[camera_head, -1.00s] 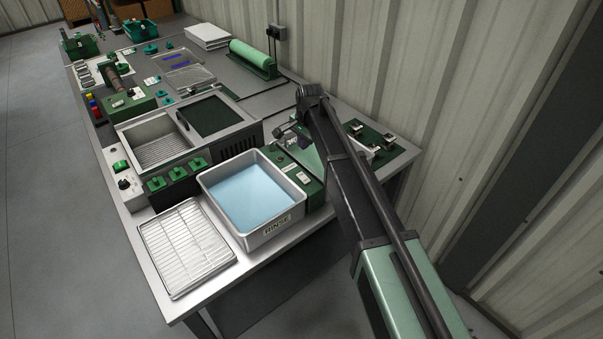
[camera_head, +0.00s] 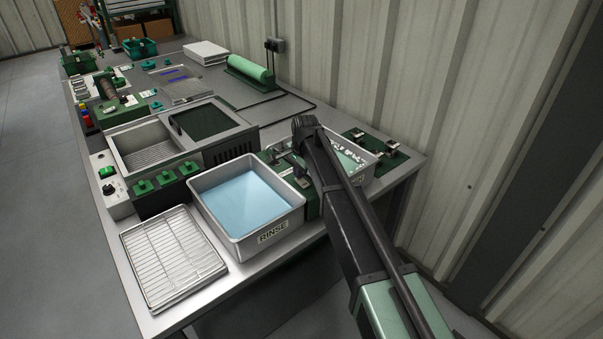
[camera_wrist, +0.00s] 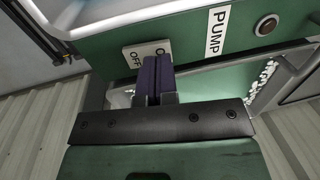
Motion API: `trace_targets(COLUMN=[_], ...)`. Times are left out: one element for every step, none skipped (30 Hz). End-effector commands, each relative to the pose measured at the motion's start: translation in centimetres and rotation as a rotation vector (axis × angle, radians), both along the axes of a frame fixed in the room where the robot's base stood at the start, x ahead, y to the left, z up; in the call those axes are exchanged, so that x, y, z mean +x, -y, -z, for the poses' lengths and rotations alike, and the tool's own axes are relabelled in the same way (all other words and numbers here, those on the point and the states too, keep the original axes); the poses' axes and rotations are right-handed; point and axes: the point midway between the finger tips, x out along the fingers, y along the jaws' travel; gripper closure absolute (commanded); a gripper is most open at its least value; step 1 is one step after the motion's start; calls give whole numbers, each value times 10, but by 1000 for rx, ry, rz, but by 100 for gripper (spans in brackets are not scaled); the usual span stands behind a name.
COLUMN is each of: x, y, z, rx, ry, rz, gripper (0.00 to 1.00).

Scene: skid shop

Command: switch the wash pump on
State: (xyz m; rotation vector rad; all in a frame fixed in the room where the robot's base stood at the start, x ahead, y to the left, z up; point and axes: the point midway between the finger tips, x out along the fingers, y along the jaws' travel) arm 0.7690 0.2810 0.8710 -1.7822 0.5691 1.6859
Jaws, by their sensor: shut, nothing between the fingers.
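In the wrist view the pump panel (camera_wrist: 190,40) is a green face with a white PUMP label (camera_wrist: 216,32). A round dark reddish lamp or button (camera_wrist: 266,25) sits to the right of the label and does not look lit. A white switch plate (camera_wrist: 133,54) with OFF and part of another word lies left of the label. My gripper (camera_wrist: 151,62) is shut and empty, its dark purple fingers right at this plate. The fingers hide the middle of the plate and any switch lever there. I cannot tell whether they touch it.
In the head view the RINSE tray (camera_head: 287,228) of blue liquid stands beside the green panel. Another tray with white bits (camera_head: 372,168) is behind my arm. A wire rack (camera_head: 170,255) lies at the front. A corrugated wall (camera_head: 400,80) bounds the right.

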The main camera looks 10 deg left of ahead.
Motion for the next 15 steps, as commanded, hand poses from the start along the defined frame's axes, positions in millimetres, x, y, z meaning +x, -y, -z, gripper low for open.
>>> trace_targets(x=[1, 1, 1, 1, 1, 1, 1, 1, 1, 1, 1, 1, 2, 3, 5], y=[-1, -1, -1, -1, -1, -1, -1, -2, -1, -1, -1, -1, -2, -2, -4], z=[13, 14, 15, 16, 15, 15, 14, 13, 13, 13, 13, 13, 14, 15, 19], rx=[0, 0, 0, 0, 0, 0, 0, 0, 0, 0, 0, 0, -2, -9, -24], ry=[0, 0, 0, 0, 0, 0, 0, 0, 0, 0, 0, 0, -2, -8, -24], rz=[0, 0, 0, 0, 0, 0, 0, 0, 0, 0, 0, 0, 0, -1, -1], gripper=[100, 100, 100, 100, 100, 100, 100, 100, 100, 100, 100, 100, 100, 100, 100])
